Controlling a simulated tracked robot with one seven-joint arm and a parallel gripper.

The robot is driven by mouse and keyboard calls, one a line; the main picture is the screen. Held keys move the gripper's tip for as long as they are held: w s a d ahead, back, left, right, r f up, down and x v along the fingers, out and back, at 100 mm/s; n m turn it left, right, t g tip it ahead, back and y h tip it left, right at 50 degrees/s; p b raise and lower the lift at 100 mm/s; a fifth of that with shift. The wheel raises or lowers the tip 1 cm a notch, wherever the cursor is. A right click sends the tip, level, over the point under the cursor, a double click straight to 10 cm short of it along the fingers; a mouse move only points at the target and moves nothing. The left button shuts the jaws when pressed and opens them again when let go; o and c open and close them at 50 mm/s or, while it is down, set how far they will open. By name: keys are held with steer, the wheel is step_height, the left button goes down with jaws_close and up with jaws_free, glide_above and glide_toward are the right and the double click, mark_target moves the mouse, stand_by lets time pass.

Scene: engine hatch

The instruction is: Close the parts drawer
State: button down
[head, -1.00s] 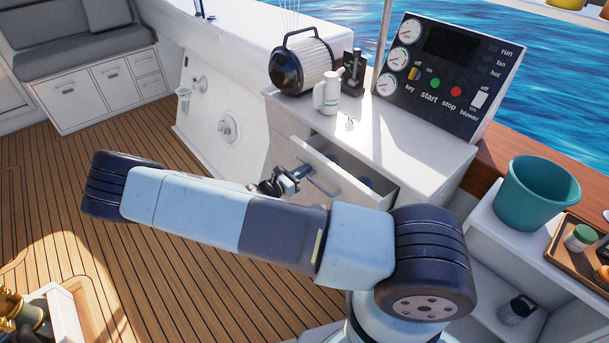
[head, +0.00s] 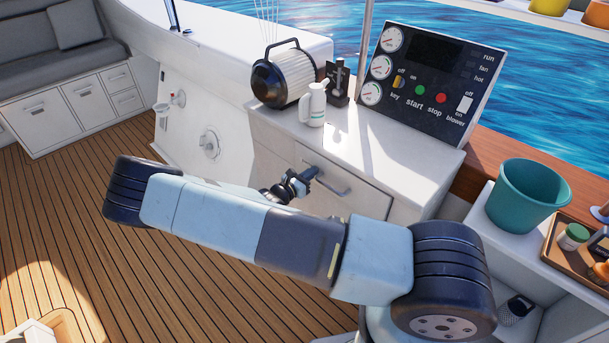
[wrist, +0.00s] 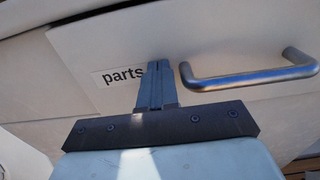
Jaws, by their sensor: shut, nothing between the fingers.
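The parts drawer (head: 345,205) is in the white cabinet in the middle of the head view. Its front looks flush with the cabinet, and no opening shows above it. In the wrist view the drawer front (wrist: 225,45) carries a "parts" label (wrist: 122,75) and a metal bar handle (wrist: 245,80). My gripper (head: 312,172) is shut and empty. Its fingertips (wrist: 158,66) are at the drawer front, beside the label's right end and left of the handle. I cannot tell whether they touch it. My arm hides the drawer's lower part in the head view.
On the cabinet top stand a black-and-white cylinder with a handle (head: 285,75), a white jug (head: 313,104) and a control panel (head: 428,80). A teal bucket (head: 525,195) and a tray (head: 580,250) are at the right. The wooden deck (head: 60,220) at left is clear.

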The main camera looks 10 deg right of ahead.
steer(key=shift+d+r, duration=0.15)
steer(key=shift+d, duration=0.35)
steer(key=w+v, duration=0.1)
steer(key=v, duration=1.4)
steer(key=s+d+r+m+g+y, duration=0.35)
steer(key=r+m, duration=0.25)
steer(key=r, duration=0.4)
steer(key=s+d+r+m+g+y, duration=0.2)
steer(key=d+r+m+g+y, duration=0.25)
steer(key=r, duration=0.55)
steer(key=s+d+r+m+g+y, duration=0.1)
steer(key=s+d+r+m+g, duration=0.2)
steer(key=d+r+m, duration=0.5)
steer(key=s+d+r+m+t+y, duration=0.2)
steer(key=s+r+m+t+y, duration=0.3)
steer(key=s+r, duration=1.2)
steer(key=shift+s+r+m+t, duration=0.4)
steer(key=shift+r+m, duration=0.45)
steer(key=shift+r, duration=0.35)
